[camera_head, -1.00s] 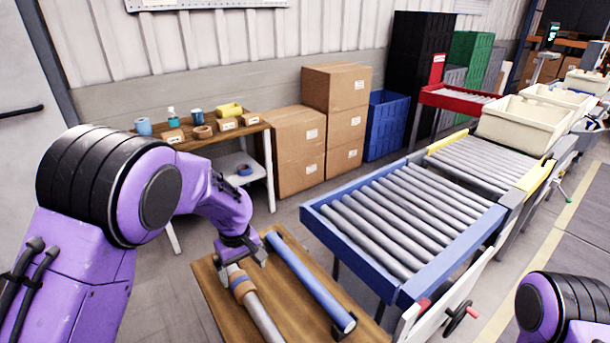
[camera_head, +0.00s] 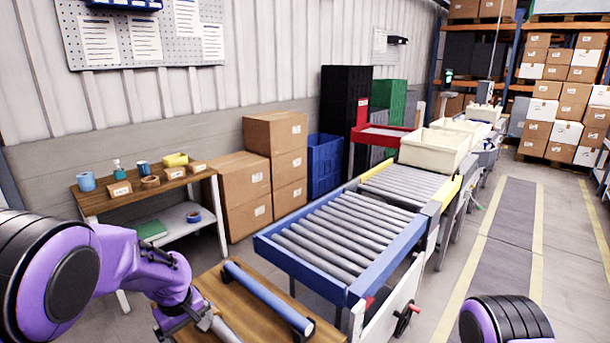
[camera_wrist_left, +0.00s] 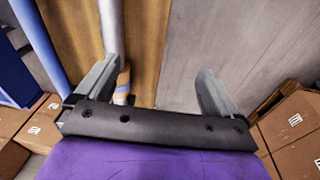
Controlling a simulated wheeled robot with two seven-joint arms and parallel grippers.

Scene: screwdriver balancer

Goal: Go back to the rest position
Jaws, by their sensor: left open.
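My left gripper (camera_head: 202,322) is low in the head view, over the left part of the small wooden table (camera_head: 240,318). In the left wrist view the gripper (camera_wrist_left: 160,82) has its fingers wide apart with nothing between them. A grey rod with a tan and blue banded end (camera_wrist_left: 123,86) lies on the table, partly hidden behind the left-hand finger. A blue tube (camera_head: 268,297) with dark ends lies on the same table, right of the gripper. My right gripper is outside the views; only part of my right arm shows at bottom right.
A blue-framed roller conveyor (camera_head: 335,240) stands close right of the wooden table. A shelf table (camera_head: 140,193) with tape rolls is behind my left arm. Cardboard boxes (camera_head: 240,190) stand beyond it. The floor aisle (camera_head: 495,240) at right is clear.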

